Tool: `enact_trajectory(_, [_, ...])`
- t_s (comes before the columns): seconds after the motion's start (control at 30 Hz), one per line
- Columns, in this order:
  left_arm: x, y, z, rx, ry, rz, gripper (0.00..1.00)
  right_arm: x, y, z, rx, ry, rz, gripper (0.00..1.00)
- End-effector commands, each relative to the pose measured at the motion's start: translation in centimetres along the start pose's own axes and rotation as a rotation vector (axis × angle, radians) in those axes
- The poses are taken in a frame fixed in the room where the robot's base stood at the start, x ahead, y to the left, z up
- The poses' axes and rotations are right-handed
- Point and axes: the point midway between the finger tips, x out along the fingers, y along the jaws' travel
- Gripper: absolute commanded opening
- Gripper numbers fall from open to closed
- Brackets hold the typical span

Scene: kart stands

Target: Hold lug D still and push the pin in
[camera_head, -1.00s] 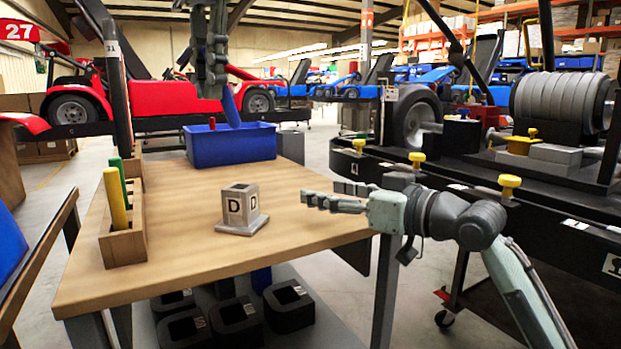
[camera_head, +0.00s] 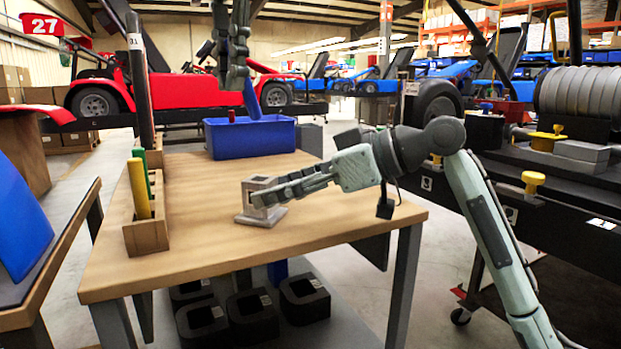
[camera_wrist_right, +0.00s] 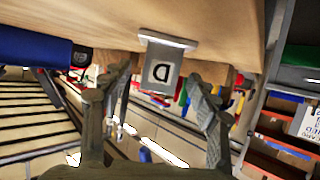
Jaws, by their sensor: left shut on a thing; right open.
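Lug D (camera_head: 262,211) is a grey block on a square foot, standing on the wooden table, with an opening in its top. My right gripper (camera_head: 268,196) reaches in from the right at the lug, and its fingers hide much of the lettered face. My left gripper (camera_head: 240,72) is shut on a blue pin (camera_head: 251,101), which hangs tilted, apart from the lug.
A blue bin (camera_head: 240,140) stands at the table's back, below the held pin. A wooden rack (camera_head: 146,235) with a yellow pin (camera_head: 139,188) and a green pin (camera_head: 140,153) stands at the table's left edge. The table's front (camera_head: 190,265) is clear. A kart stand is at right.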

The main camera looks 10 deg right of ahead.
Motion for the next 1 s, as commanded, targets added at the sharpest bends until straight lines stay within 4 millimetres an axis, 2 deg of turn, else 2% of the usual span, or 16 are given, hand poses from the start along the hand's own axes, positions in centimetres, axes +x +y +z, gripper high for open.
enact_trajectory(0.1, [0.0, 0.0, 0.0, 0.0, -0.001, 0.0, 0.0, 1.9, -0.1, 0.0, 0.001, 0.001, -0.002, 0.6])
enact_trajectory(0.23, [0.0, 0.0, 0.0, 0.0, -0.001, 0.0, 0.0, 3.1, 0.0, 0.0, 0.002, 0.0, -0.001, 0.6])
enact_trajectory(0.63, [0.0, 0.0, 0.0, 0.0, 0.0, 0.0, 0.0, 3.8, 0.0, 0.0, 0.001, 0.0, 0.001, 0.6])
enact_trajectory(1.0, [0.0, 0.0, 0.0, 0.0, -0.001, 0.0, 0.0, 3.8, 0.0, 0.0, 0.001, 0.0, 0.001, 0.14])
